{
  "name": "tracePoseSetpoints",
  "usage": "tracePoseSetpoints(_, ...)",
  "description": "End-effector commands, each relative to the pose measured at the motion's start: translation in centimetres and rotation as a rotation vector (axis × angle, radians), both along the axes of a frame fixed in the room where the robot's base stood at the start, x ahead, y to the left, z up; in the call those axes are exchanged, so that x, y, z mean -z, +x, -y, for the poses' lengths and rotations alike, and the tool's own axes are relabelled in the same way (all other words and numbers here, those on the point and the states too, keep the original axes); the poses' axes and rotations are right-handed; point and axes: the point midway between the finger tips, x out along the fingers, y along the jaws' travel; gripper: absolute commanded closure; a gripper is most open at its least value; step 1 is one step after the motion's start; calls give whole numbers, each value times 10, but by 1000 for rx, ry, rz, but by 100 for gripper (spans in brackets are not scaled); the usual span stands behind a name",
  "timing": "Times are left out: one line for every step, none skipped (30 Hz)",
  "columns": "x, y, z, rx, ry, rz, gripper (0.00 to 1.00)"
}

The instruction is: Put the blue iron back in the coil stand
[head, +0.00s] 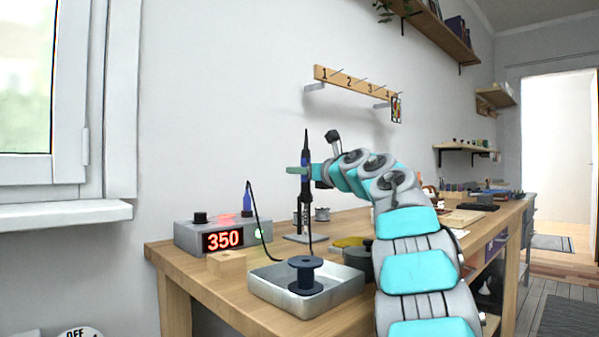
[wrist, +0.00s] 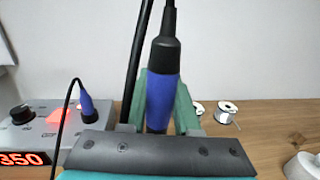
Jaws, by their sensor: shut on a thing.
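The blue iron (head: 305,184) is upright above the back of the workbench, dark with a blue grip. My gripper (head: 299,170) is shut around it. In the wrist view, the blue grip (wrist: 161,102) sits between the green fingers of my gripper (wrist: 163,90), with the black collar and cord rising above. The coil stand (head: 303,238) shows as a small base plate with a dark upright part directly below the iron in the head view. I cannot tell whether the iron's lower end is inside the coil; the wrist view hides it.
The grey station (head: 192,238), reading 350, stands left with a blue plug (head: 248,199) and hanging black cord.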

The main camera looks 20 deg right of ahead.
Motion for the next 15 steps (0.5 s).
tracePoseSetpoints(1,0,0,0,0,-1,100)
tracePoseSetpoints(1,0,0,0,0,-1,68)
tracePoseSetpoints(1,0,0,0,0,-1,63)
tracePoseSetpoints(1,0,0,0,0,-1,60)
tracePoseSetpoints(1,0,0,0,0,-1,56)
tracePoseSetpoints(1,0,0,0,0,-1,52)
tracePoseSetpoints(1,0,0,0,0,-1,48)
tracePoseSetpoints(1,0,0,0,0,-1,45)
tracePoseSetpoints(1,0,0,0,0,-1,40)
tracePoseSetpoints(1,0,0,0,0,-1,37)
tracePoseSetpoints(1,0,0,0,0,-1,35)
tracePoseSetpoints(0,0,0,0,0,-1,35)
tracePoseSetpoints(0,0,0,0,0,-1,35)
tracePoseSetpoints(0,0,0,0,0,-1,35)
tracePoseSetpoints(1,0,0,0,0,-1,35)
